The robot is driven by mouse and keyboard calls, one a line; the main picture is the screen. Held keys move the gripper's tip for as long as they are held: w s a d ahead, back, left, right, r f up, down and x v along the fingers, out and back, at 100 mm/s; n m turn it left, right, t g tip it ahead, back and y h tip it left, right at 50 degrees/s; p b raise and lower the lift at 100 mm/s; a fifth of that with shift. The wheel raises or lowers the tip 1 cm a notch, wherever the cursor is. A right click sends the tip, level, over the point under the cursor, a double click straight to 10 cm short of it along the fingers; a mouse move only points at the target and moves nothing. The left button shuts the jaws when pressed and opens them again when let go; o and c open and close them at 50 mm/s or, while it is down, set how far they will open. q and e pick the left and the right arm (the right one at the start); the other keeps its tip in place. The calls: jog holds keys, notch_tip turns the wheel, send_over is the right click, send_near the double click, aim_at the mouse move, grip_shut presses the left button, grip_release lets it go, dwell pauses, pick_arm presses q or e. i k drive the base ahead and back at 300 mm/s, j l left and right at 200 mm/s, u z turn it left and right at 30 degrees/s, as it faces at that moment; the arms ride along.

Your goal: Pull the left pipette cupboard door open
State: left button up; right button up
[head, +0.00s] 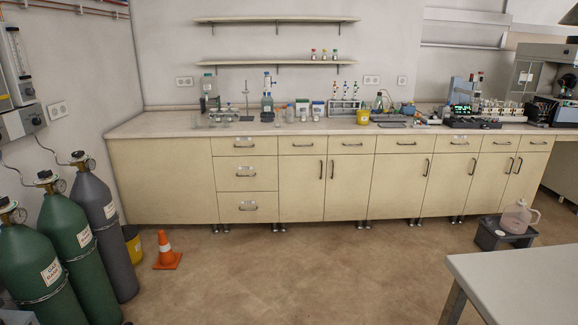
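A long cream bench has a row of lower cupboard doors, all closed. A left door (299,188) and a right door (347,188) form a pair right of the drawer stack, with dark upright handles (321,169) and (332,170) near their shared edge. More closed doors (397,188) continue to the right. No readable label shows which cupboard is the pipette one. Upright pipette-like tools (345,90) stand on the bench above the pair. Neither of my grippers is in view.
Gas cylinders (68,245) stand at the left, near an orange cone (166,252). A grey crate (488,236) with a jug (517,217) sits on the floor at right. A white table (525,285) fills the lower right corner. The middle floor is clear.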

aim_at(302, 178)
jog(key=i, duration=2)
